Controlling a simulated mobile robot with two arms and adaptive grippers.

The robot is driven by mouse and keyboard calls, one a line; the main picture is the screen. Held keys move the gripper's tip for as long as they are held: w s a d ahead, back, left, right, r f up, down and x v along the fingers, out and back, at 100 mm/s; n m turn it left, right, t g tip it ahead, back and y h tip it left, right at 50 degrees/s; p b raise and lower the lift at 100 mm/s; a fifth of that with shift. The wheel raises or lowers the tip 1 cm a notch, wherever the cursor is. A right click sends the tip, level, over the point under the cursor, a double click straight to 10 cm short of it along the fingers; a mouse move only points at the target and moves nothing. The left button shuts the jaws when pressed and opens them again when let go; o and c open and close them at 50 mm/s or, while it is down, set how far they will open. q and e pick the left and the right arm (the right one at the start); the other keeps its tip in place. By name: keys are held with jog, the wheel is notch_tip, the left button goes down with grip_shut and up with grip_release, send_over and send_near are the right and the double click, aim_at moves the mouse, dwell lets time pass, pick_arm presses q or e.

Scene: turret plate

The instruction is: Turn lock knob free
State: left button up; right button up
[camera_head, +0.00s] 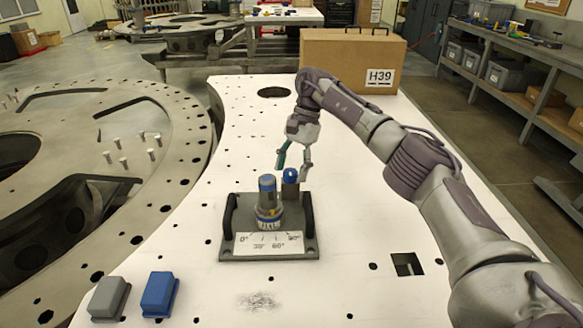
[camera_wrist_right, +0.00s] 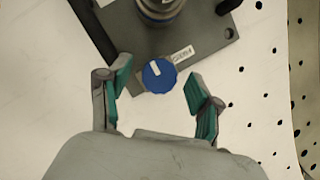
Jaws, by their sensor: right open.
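The lock knob (camera_head: 291,174) is a blue-topped knob on a grey post at the back right of a grey fixture base (camera_head: 226,246). In the right wrist view the blue knob (camera_wrist_right: 160,76) has a white mark and a label beside it. A taller blue-topped cylinder (camera_head: 267,193) stands next to it, above a white angle scale (camera_head: 270,244). My right gripper (camera_head: 294,165) is just behind the knob. Its green-padded fingers also show in the right wrist view (camera_wrist_right: 157,90), open, one on each side of the knob and apart from it. My left gripper is not in view.
Black handles (camera_head: 307,212) flank the fixture. A grey block (camera_head: 109,298) and a blue block (camera_head: 160,294) sit at the front left. A brown case (camera_head: 350,62) marked H39 stands at the back. A large ring plate with upright pins lies left. The white plate has holes.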

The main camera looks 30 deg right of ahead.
jog(key=shift+r, duration=0.1)
jog(key=v, duration=0.7)
jog(key=shift+d, duration=0.1)
dwell(0.4)
